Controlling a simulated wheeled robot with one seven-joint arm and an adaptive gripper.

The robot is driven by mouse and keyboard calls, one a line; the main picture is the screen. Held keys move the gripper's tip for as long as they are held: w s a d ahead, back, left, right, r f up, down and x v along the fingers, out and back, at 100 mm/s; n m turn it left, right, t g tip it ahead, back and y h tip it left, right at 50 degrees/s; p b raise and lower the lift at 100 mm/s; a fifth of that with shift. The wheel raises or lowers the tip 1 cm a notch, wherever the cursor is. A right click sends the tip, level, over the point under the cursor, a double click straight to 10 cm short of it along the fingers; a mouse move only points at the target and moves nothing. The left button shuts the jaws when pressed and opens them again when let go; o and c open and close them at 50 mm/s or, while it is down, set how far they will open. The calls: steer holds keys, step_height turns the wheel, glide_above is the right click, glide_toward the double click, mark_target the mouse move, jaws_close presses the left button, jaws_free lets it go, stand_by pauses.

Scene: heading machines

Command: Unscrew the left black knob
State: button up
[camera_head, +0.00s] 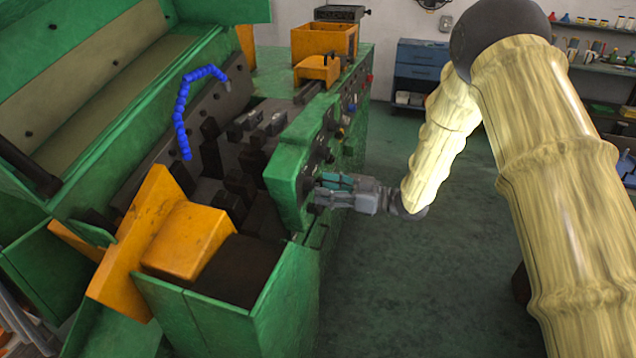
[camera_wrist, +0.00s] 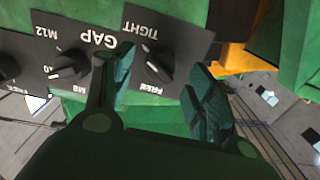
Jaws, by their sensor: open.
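In the wrist view, which is upside down, a black knob (camera_wrist: 160,63) with a white pointer mark sits on a dark plate marked TIGHT. It is the rightmost knob in that picture. My gripper (camera_wrist: 162,88) is open, with one teal finger on each side of this knob; I cannot tell whether either finger touches it. A second black knob (camera_wrist: 68,66) sits to the left on a plate marked GAP, partly beside the left finger. In the head view, my gripper (camera_head: 318,190) is at the green machine's front panel, and the knob at its fingers is hidden.
The green machine (camera_head: 290,170) fills the left and middle. A third plate (camera_wrist: 15,70) shows at the wrist view's left edge. A blue hose (camera_head: 181,110) and an orange guard (camera_head: 135,240) are on the machine. Open floor (camera_head: 420,280) lies to the right.

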mark_target(309, 184)
steer(key=shift+p+x, duration=0.35)
steer(key=shift+x, duration=0.95)
steer(key=c, duration=1)
